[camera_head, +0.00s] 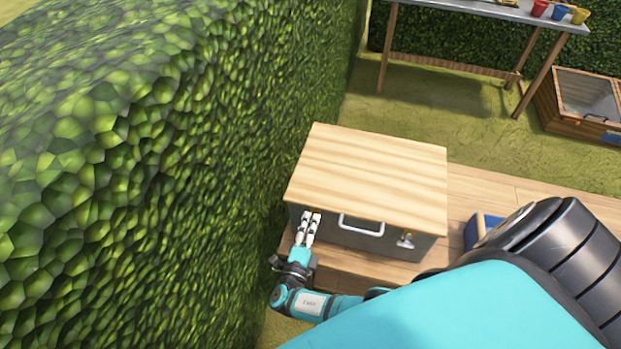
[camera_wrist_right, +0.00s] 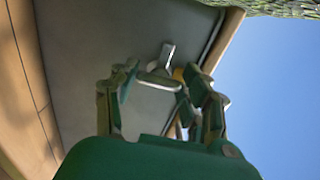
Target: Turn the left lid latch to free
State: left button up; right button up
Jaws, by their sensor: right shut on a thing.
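A grey box (camera_head: 345,238) with a wooden lid (camera_head: 370,170) stands on a wooden deck, lid down. A pale handle (camera_head: 361,226) is in the middle of its front, and the right latch (camera_head: 405,240) is a metal piece near the front's right end. My right gripper (camera_head: 309,220) is at the left end of the front and covers the left latch in the head view. In the wrist view, the fingers are closed around the left latch (camera_wrist_right: 167,52), a small metal tab against the grey front. Its exact turn is hard to tell. My left gripper is not in view.
A tall hedge (camera_head: 180,150) runs close along the left of the box and my right gripper. A blue container (camera_head: 474,234) stands right of the box. A table (camera_head: 480,10) with small pots and a wooden cold frame (camera_head: 575,120) are farther back, beyond open grass.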

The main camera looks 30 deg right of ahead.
jog(key=o, duration=1.2)
jog(key=shift+c, duration=0.2)
jog(key=v, duration=1.2)
jog(key=shift+f, duration=0.1)
